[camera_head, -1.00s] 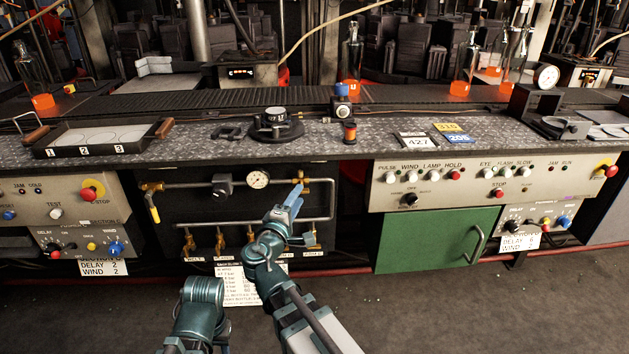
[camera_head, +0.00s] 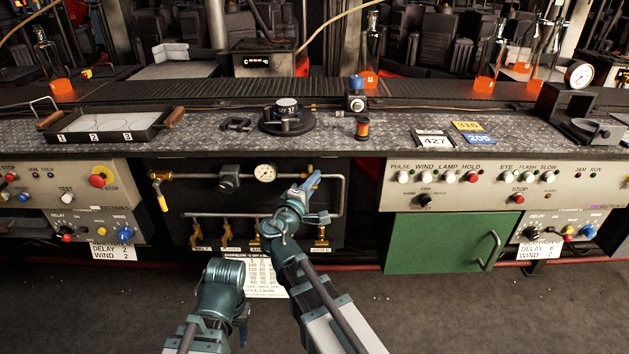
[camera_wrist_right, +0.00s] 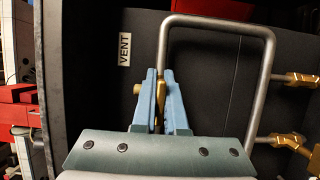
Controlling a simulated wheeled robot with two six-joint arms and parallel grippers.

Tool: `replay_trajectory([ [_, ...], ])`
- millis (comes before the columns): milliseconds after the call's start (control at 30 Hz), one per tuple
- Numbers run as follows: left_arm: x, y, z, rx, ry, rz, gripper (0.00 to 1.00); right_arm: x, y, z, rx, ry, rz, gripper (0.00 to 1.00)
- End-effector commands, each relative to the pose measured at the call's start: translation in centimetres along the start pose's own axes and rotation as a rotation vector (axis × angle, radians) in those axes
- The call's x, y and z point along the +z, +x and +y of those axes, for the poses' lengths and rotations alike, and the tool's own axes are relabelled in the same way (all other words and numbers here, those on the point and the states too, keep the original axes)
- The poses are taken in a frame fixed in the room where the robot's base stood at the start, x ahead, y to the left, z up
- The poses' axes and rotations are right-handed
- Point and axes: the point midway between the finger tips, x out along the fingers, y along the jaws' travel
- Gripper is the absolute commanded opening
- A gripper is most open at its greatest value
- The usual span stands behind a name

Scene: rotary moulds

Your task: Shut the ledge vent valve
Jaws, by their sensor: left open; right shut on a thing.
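The vent valve's small brass part (camera_wrist_right: 160,90) shows between the fingers of my right gripper (camera_wrist_right: 163,72) in the right wrist view. The gripper is shut on it, and the fingers hide much of it. A white VENT label (camera_wrist_right: 125,50) is beside it on the dark panel. In the head view my right gripper (camera_head: 314,180) is at the upper right of the pipe panel, by the top pipe. The valve's exact angle cannot be told. My left gripper (camera_head: 242,329) is low in the head view, open, away from the panel, and mostly hidden by its arm.
A bent grey pipe (camera_wrist_right: 270,60) loops around my right gripper. Brass taps (camera_head: 227,238) hang from the lower pipe. A pressure gauge (camera_head: 265,173) is left of my right gripper. A green door (camera_head: 435,242) is to the right. The ledge (camera_head: 330,147) overhangs the panel.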

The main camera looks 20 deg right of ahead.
Motion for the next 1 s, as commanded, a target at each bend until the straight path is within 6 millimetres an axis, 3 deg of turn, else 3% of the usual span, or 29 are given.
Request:
replay_trajectory([
  [467,0.0,-0.6,0.0,0.001,0.0,0.0,0.5,0.0,0.0,0.1,-0.024,0.055,0.0,0.0],
  [1000,0.2,-3.8,-0.3,0.007,-0.002,0.0,0.5,-0.1,-0.1,-0.3,-0.199,0.478,0.001,0.0],
])
